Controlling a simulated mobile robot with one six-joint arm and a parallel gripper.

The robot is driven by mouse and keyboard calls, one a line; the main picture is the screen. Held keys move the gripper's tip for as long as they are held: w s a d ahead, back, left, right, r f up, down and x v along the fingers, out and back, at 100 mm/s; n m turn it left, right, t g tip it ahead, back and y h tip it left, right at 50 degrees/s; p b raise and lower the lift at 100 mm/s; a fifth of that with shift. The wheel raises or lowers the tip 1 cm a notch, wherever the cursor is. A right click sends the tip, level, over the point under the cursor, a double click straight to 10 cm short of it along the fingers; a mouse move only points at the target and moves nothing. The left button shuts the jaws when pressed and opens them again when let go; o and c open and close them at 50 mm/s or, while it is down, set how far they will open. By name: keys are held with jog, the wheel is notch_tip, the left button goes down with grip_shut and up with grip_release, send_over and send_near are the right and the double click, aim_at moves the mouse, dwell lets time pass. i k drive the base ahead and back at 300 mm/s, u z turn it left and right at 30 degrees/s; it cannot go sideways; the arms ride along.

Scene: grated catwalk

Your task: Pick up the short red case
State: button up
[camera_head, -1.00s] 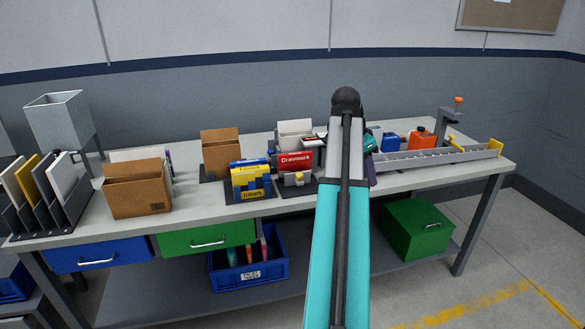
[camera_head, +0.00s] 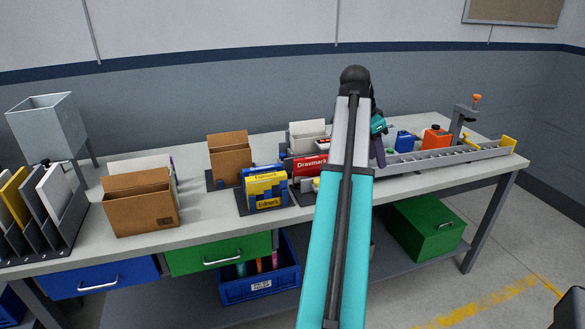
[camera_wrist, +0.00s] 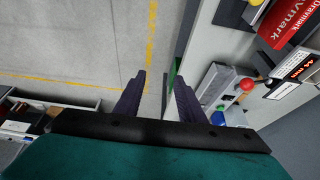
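The short red case (camera_head: 310,168), with white "Dravmark" lettering, stands on the workbench left of my arm in the head view. My arm hides part of the area at its right. It also shows in the wrist view (camera_wrist: 287,22), cut off at the upper right corner. My gripper (camera_wrist: 160,80) is open and empty in the wrist view. Its two dark fingers point towards the floor beside the bench edge, well apart from the case. In the head view, my arm largely hides the gripper.
Yellow-and-blue boxes (camera_head: 266,189) stand left of the red case. Cardboard boxes (camera_head: 140,203) are farther left. A white box (camera_head: 306,133) is behind the case. A long grey rail (camera_head: 440,155) lies at the right. The front bench strip is mostly clear.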

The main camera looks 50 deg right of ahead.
aim_at(305, 167)
jog(key=z, duration=0.05)
jog(key=i, duration=0.95)
